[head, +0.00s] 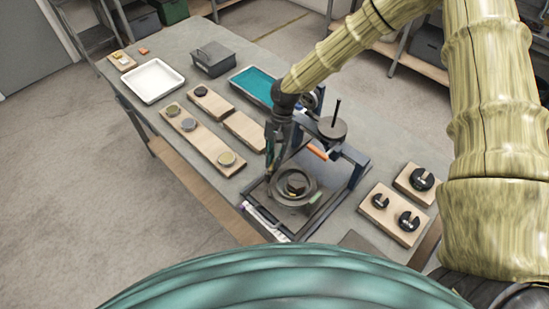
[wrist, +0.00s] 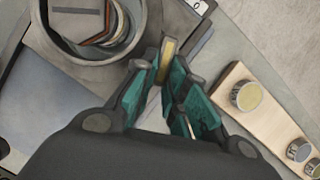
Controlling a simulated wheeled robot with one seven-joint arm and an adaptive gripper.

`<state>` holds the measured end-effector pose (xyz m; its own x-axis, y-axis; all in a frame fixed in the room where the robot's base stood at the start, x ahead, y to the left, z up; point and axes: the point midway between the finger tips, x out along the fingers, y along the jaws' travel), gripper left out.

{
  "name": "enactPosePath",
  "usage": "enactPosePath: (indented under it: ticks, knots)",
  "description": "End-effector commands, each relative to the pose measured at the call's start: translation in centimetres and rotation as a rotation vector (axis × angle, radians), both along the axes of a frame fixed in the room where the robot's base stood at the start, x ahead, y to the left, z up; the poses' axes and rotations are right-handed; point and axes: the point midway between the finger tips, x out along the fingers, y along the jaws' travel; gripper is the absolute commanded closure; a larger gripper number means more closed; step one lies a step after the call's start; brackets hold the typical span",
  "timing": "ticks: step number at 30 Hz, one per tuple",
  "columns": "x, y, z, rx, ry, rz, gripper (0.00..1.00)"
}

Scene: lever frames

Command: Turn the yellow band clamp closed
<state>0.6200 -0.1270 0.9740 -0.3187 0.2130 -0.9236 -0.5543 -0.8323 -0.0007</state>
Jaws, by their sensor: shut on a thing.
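My gripper (wrist: 165,74) has its teal fingers closed around a narrow yellow strip (wrist: 166,58), which looks like the handle of the yellow band clamp. The strip stands between the fingertips, beside a grey round ring (wrist: 136,44) with a hexagonal piece inside it. In the head view my gripper (head: 270,168) points down at the left edge of the ring fixture (head: 307,202). The fingers hide most of the strip there, and the clamp's exact angle cannot be told.
A dark blue frame with a post and disc (head: 331,127) stands just behind the fixture. Wooden boards with round knobs (head: 205,140) lie to the left, and boards with black knobs (head: 391,213) to the right. A white tray (head: 153,80) and a teal tray (head: 250,84) are farther back.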

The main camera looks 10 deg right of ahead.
Motion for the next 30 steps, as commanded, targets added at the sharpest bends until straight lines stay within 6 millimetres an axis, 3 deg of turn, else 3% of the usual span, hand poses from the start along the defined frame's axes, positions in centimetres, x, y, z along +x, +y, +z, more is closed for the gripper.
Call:
enactPosePath:
  ticks: [11, 30]
  knots:
    - [0.04, 0.29, -0.09, -0.001, 0.000, 0.104, 1.00]
    - [0.03, 1.09, -0.17, -0.002, 0.004, 0.674, 1.00]
